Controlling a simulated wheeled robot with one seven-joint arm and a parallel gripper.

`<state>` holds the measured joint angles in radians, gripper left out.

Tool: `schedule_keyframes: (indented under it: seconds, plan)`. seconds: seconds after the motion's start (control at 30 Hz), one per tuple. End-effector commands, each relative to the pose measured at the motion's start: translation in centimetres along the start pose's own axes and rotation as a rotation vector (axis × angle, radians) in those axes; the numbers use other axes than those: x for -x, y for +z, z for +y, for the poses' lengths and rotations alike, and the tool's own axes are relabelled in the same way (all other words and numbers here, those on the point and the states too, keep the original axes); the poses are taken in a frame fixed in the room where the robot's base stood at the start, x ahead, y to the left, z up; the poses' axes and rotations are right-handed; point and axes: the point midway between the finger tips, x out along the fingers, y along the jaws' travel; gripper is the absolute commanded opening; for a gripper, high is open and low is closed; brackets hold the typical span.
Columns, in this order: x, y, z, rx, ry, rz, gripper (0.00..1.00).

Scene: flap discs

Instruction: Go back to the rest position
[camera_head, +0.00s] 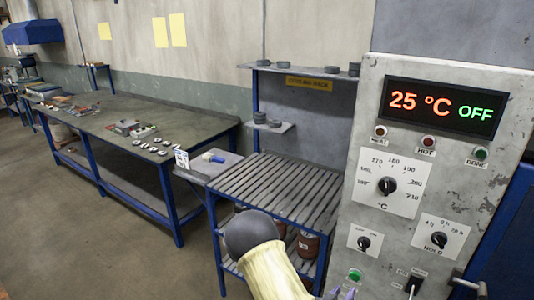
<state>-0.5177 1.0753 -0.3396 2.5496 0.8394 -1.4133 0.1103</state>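My arm reaches in at the bottom middle, with a dark grey rounded joint and a cream sleeve. Small pale purple tips (334,294) show at the bottom edge, right of the sleeve, and may be part of my gripper. They are cut off, so I cannot tell whether it is open, shut or holding anything. The oven control panel (462,218) stands close on the right.
A slatted rack table (270,185) stands behind my arm, with dark discs (355,69) on shelves above and reddish containers (307,244) below. A long workbench (100,115) with small parts is at left. A panel handle (468,284) juts out at lower right. Floor at lower left is clear.

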Motion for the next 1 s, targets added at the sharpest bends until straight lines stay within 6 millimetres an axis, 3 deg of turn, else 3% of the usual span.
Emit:
schedule_keyframes:
  seconds: [0.27, 0.57, 0.77, 1.0]
  plan:
    - [1.0, 0.4, -2.1, -0.188, -0.167, -0.386, 0.32]
    - [5.5, -2.4, -3.3, -0.231, -0.425, -0.680, 0.32]
    - [9.5, -4.9, -1.7, -0.163, -0.584, -0.806, 0.32]
    - [14.3, -7.1, 2.7, 0.004, -0.699, -0.907, 0.32]
